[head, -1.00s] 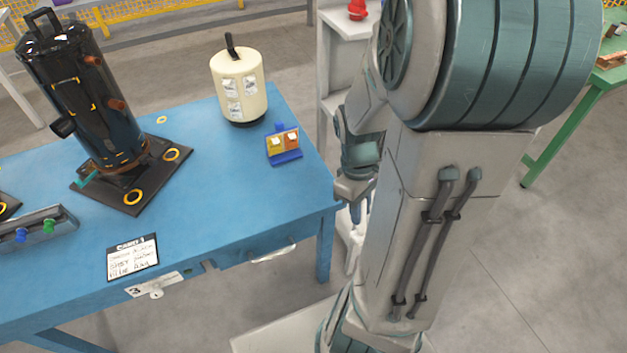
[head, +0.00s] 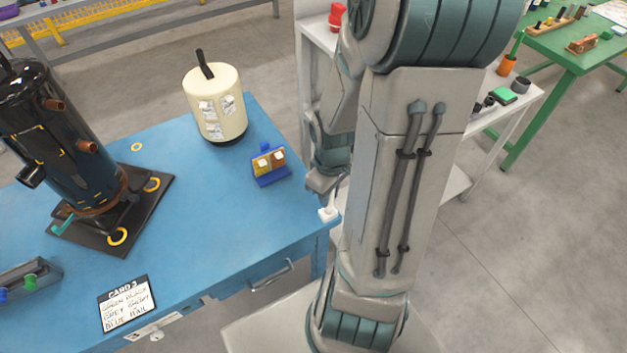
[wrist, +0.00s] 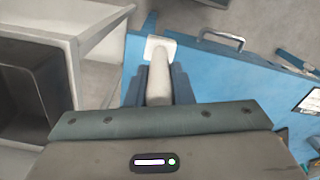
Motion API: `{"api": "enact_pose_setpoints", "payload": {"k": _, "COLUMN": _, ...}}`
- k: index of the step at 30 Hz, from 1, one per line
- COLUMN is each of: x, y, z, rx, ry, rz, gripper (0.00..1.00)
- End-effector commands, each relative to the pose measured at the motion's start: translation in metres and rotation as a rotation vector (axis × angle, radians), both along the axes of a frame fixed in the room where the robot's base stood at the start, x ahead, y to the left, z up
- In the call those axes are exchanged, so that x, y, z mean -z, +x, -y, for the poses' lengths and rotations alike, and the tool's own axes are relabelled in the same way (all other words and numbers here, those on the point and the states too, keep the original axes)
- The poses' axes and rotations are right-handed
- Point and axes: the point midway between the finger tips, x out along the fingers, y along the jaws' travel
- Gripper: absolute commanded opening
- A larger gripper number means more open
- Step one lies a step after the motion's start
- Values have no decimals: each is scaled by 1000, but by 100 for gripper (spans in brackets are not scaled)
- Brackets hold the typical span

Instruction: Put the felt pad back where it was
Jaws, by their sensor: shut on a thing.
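My gripper (head: 322,188) hangs just past the right edge of the blue table, partly hidden by my own arm in the head view. In the wrist view its two dark fingers are shut on a white piece with a square flat end (wrist: 160,46) and a rounded stem, which I take to be the felt pad. Its white end (head: 328,214) also shows below the gripper in the head view, near the table's right corner. It looks held in the air, apart from any surface.
The blue table (head: 205,235) carries a black compressor (head: 62,130), a cream canister (head: 215,105), a small blue holder with yellow and orange blocks (head: 270,165) and a card (head: 127,303). A white shelf unit (head: 318,40) and a green table (head: 560,75) stand beyond my arm.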

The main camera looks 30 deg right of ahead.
Motion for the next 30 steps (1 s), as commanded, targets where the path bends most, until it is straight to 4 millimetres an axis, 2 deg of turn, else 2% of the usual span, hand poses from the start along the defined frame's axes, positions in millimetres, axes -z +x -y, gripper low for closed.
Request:
{"api": "enact_pose_setpoints", "payload": {"k": 2, "x": -2, "y": 3, "z": -2, "rx": -5, "ry": 7, "rz": -4, "gripper": 0}}
{"api": "enact_pose_setpoints", "payload": {"k": 3, "x": 11, "y": 12, "z": 0, "rx": -3, "ry": 6, "rz": -1, "gripper": 0}}
{"api": "enact_pose_setpoints", "payload": {"k": 6, "x": 23, "y": 31, "z": 3, "rx": -3, "ry": 5, "rz": -1, "gripper": 0}}
{"api": "enact_pose_setpoints", "payload": {"k": 16, "x": 52, "y": 84, "z": 11, "rx": 1, "ry": 4, "rz": 0, "gripper": 0}}
{"api": "enact_pose_setpoints", "payload": {"k": 24, "x": 63, "y": 95, "z": 13, "rx": 3, "ry": 3, "rz": -1, "gripper": 0}}
{"api": "enact_pose_setpoints", "payload": {"k": 30, "x": 88, "y": 95, "z": 12, "rx": 1, "ry": 4, "rz": -3, "gripper": 0}}
